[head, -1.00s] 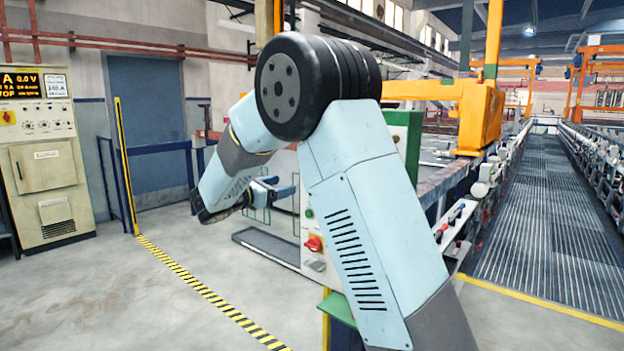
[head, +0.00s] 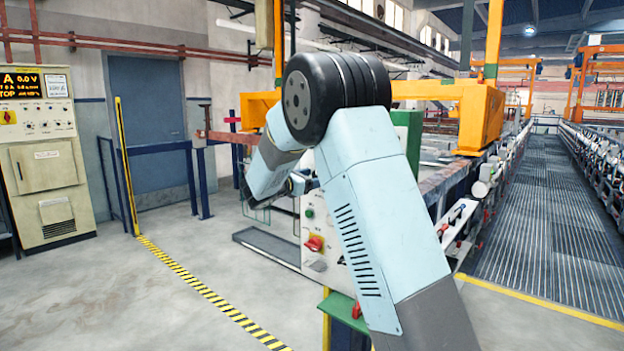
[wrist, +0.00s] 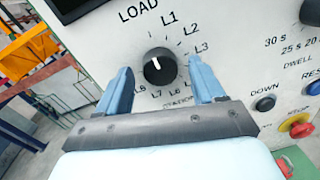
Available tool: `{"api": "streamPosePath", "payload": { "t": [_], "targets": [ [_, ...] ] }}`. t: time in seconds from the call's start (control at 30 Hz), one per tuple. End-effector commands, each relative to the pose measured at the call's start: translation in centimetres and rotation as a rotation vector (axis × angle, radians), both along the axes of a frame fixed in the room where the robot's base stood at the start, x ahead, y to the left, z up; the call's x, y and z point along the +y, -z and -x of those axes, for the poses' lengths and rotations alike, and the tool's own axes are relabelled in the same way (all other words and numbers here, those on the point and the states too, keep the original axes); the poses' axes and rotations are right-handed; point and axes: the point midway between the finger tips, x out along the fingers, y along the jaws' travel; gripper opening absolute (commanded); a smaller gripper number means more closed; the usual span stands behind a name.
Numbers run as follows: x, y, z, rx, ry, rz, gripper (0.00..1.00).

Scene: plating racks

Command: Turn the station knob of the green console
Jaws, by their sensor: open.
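The station knob (wrist: 160,67) shows in the wrist view as a round black knob with a white pointer line. It sits on the white panel of the console (wrist: 238,30), inside a ring of labels from LOAD and L1 round to L8. In the head view the green and white console (head: 318,222) is partly hidden behind my arm, and the knob is not visible.
A dwell knob (wrist: 309,12), a black DOWN button (wrist: 265,104), a blue RESET button (wrist: 314,88) and a yellow and red stop button (wrist: 299,127) lie to the right. A red switch (head: 314,243) is low on the console. Open floor lies to the left.

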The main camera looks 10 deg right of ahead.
Motion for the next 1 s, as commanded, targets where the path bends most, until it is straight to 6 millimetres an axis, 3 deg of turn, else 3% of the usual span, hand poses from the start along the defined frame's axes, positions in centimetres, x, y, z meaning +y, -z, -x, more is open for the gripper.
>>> {"api": "streamPosePath", "payload": {
  "t": [0.33,0.9,1.0],
  "targets": [
    [-0.27,0.01,-0.16,0.000,0.000,0.000,0.68],
    [-0.33,0.01,-0.15,0.000,0.001,0.000,0.14],
    [-0.34,0.02,-0.15,-0.001,0.001,-0.001,0.12]
  ]
}}
